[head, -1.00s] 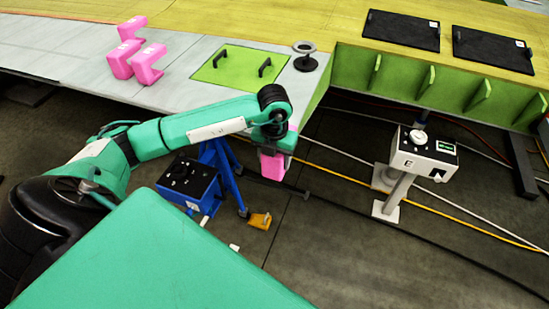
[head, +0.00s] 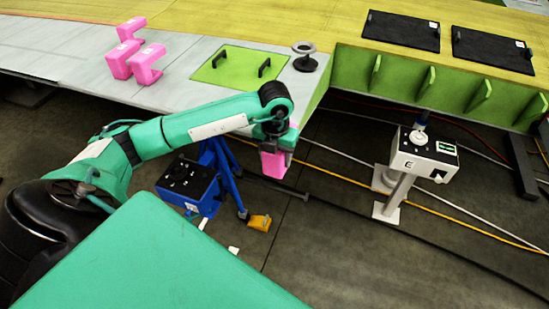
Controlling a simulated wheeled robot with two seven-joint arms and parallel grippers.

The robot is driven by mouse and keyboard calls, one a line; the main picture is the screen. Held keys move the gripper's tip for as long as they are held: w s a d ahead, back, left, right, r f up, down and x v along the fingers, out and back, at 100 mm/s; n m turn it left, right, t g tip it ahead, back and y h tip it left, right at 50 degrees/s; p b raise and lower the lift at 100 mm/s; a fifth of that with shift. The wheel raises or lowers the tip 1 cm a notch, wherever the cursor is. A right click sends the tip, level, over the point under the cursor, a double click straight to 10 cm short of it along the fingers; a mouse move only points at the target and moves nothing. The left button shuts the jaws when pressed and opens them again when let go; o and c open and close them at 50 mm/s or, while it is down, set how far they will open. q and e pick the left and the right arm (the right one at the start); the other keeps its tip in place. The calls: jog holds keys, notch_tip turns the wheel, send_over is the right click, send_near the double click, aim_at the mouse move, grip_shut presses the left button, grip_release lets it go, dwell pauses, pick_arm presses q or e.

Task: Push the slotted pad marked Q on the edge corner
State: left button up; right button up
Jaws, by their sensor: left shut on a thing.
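My left gripper (head: 274,135) points down and is shut on a pink pad (head: 274,170), just off the front edge of the wing near its corner (head: 318,92). The gripper and arm hide the pad's upper part. I cannot read a mark on the pad or see its slot. Several other pink slotted pads (head: 149,64) lie on the grey wing skin at the upper left, with small white labels too small to read. My right gripper is not in view.
A green panel with two black handles (head: 240,66) and a grey ring on a black base (head: 305,57) are on the wing near the corner. A blue stand (head: 190,182) is below the arm. A white box on a post (head: 424,154) stands at the right.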

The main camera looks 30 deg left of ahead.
pick_arm(q)
jog(key=shift+w+a+f+b, duration=0.15)
jog(key=shift+w+b, duration=0.15)
jog(key=shift+w, duration=0.3)
jog(key=shift+w+a+r+b, duration=0.1)
jog(key=shift+w+b, duration=0.2)
jog(key=shift+w, duration=0.3)
jog(key=shift+w+a+f+b, duration=0.1)
jog(key=shift+w+a+b, duration=0.2)
jog(key=shift+w, duration=0.4)
jog(key=shift+w+a+f+b, duration=0.1)
jog(key=shift+w+b, duration=0.3)
jog(key=shift+w, duration=0.25)
jog(key=shift+w+r, duration=0.1)
jog(key=shift+r, duration=0.05)
jog(key=o, duration=0.9)
jog(key=shift+o, duration=1.2)
jog(key=shift+w+d+r, duration=0.1)
jog(key=shift+d, duration=0.05)
jog(key=shift+a, duration=0.2)
jog(key=shift+r, duration=0.1)
